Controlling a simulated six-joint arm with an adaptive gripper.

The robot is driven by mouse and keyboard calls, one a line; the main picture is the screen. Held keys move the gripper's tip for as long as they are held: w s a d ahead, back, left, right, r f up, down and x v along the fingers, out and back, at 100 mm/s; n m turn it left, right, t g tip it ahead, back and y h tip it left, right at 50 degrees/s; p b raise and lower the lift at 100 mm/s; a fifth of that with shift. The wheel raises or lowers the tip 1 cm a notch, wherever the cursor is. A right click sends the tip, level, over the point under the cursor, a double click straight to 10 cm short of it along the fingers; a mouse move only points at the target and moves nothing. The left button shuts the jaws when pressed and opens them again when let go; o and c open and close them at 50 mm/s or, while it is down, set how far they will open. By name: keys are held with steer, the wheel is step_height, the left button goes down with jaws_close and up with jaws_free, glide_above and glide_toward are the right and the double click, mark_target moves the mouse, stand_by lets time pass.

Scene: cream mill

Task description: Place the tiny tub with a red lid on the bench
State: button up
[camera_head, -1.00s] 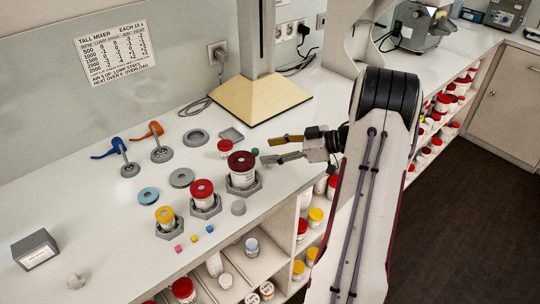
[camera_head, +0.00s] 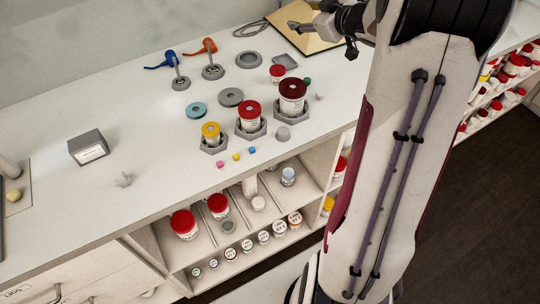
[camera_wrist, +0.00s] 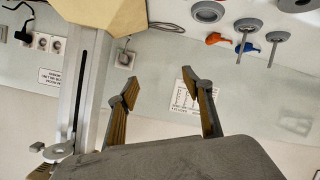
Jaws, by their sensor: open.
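A small white tub with a red lid (camera_head: 277,73) stands upright on the bench (camera_head: 130,150), behind the hexagonal holders. A larger red-lidded tub (camera_head: 250,115) and a big dark-red-lidded tub (camera_head: 292,95) stand in hexagonal holders in front of it. A yellow-lidded tub (camera_head: 211,133) stands in a smaller holder. My gripper (camera_head: 294,25) is above the back of the bench, beyond the small tub and apart from it. In the wrist view my gripper (camera_wrist: 158,80) shows its two fingers spread, with nothing between them.
Two stirrers with blue (camera_head: 172,58) and orange handles stand at the back. Grey discs (camera_head: 231,97), a teal ring (camera_head: 196,110) and tiny coloured cubes (camera_head: 236,157) lie around. A grey box (camera_head: 88,148) sits left; bare bench surrounds it. The shelf below holds several tubs.

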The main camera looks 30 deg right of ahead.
steer(key=s+a+r+m+g+h, duration=0.2)
steer(key=s+a+r+m+h, duration=0.25)
steer(key=s+a+r, duration=0.45)
steer(key=s+a+f+g+y, duration=0.2)
steer(key=s+a+f, duration=0.3)
steer(key=s+a, duration=0.6)
steer(key=s+a+f+g+y, duration=0.3)
steer(key=s+a+f, duration=0.2)
steer(key=s+a, duration=0.6)
steer(key=s, duration=0.4)
steer(key=shift+s+g, duration=0.3)
steer(key=shift+g, duration=0.1)
